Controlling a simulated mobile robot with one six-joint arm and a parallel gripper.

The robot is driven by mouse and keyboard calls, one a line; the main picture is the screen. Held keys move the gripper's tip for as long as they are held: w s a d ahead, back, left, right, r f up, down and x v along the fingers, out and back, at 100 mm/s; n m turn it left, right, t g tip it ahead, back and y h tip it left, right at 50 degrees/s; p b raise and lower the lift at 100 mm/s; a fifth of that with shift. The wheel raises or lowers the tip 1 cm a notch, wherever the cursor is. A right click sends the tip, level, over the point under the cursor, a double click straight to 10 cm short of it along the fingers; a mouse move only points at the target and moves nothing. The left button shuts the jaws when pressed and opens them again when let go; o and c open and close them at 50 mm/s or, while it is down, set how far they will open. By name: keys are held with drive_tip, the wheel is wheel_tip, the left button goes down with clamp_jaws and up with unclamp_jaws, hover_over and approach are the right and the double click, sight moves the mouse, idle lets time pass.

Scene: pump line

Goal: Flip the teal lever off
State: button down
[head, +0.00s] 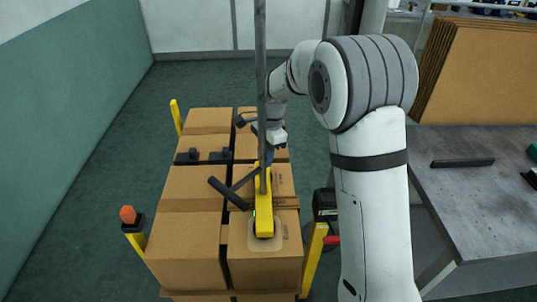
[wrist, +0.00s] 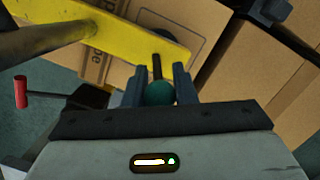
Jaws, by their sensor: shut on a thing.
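The teal lever (wrist: 160,92) shows in the wrist view as a round teal knob on a thin dark stem. The stem meets the yellow panel (wrist: 135,32) above it. My gripper (wrist: 162,88) is shut on the knob, with one dark finger on each side. In the head view the yellow panel (head: 264,218) stands over the cardboard boxes, and my gripper (head: 268,157) is at its far end. The teal knob cannot be made out there.
Stacked cardboard boxes (head: 190,240) lie below the panel. A grey vertical pole (head: 260,60) rises beside my wrist. A red-tipped handle (wrist: 20,92) sticks out at the left in the wrist view. A grey table (head: 480,205) stands at the right.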

drive_tip(key=c, duration=1.2)
unclamp_jaws()
drive_tip(key=shift+w, duration=0.1)
drive_tip(key=shift+r, duration=0.1)
drive_tip(key=r, duration=0.5)
drive_tip(key=d+r, duration=0.1)
drive_tip(key=r, duration=0.1)
drive_tip(key=shift+w+r, duration=0.3)
